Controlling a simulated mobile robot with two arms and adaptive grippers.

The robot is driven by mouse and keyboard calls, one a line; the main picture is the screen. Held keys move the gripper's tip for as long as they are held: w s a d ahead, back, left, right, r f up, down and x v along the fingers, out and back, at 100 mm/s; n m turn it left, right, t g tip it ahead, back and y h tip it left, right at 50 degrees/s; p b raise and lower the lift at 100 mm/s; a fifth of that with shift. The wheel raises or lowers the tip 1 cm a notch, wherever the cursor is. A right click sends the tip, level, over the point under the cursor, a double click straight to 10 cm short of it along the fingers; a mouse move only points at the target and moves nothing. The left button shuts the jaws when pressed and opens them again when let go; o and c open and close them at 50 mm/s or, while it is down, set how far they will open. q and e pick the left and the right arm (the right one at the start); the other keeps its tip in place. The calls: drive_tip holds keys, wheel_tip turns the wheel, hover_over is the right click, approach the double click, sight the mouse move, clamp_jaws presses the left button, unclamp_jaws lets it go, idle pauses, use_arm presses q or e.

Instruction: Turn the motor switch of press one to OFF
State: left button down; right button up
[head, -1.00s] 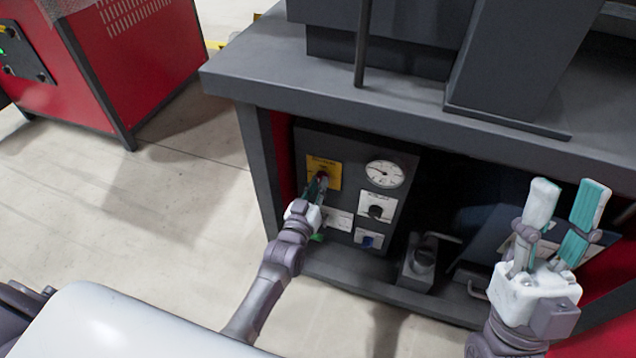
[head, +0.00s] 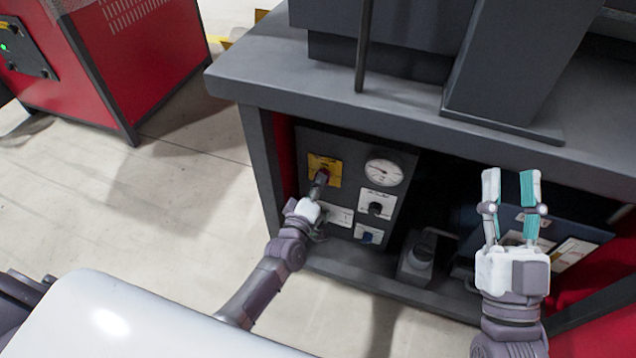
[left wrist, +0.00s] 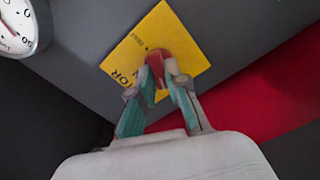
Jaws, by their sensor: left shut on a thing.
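The motor switch is a red knob (left wrist: 157,62) on a yellow plate (head: 325,169), set in the dark control panel of the press (head: 348,148). The plate also shows in the left wrist view (left wrist: 190,38). My left gripper (head: 320,184) is at the knob, and in the left wrist view its two fingers (left wrist: 160,78) are closed on either side of it. The fingers hide part of the knob and the plate's lettering. My right gripper (head: 512,190) is open and empty, pointing up in front of the press's open bay, away from the panel.
A round gauge (head: 384,171), a black selector knob (head: 376,208) and a blue switch (head: 367,237) sit on the same panel. The press's dark tabletop (head: 420,105) overhangs it. A red cabinet (head: 120,70) stands at the left, with clear floor between.

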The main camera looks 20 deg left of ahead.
use_arm(q)
drive_tip(key=shift+f+n+b, duration=0.1)
drive_tip(key=shift+n+b, duration=0.35)
drive_tip(key=shift+n, duration=2.05)
use_arm(e)
drive_tip(key=shift+s+d+r+t+y, duration=0.1)
drive_tip(key=shift+s+r+t+y, duration=0.5)
drive_tip(key=shift+s+r+t, duration=0.85)
drive_tip(key=shift+r, duration=0.1)
use_arm(q)
drive_tip(key=c, duration=1.2)
unclamp_jaws()
drive_tip(key=shift+o, duration=0.2)
use_arm(e)
drive_tip(key=shift+w, duration=0.1)
use_arm(q)
drive_tip(key=s, duration=1.2)
drive_tip(key=shift+a, duration=0.25)
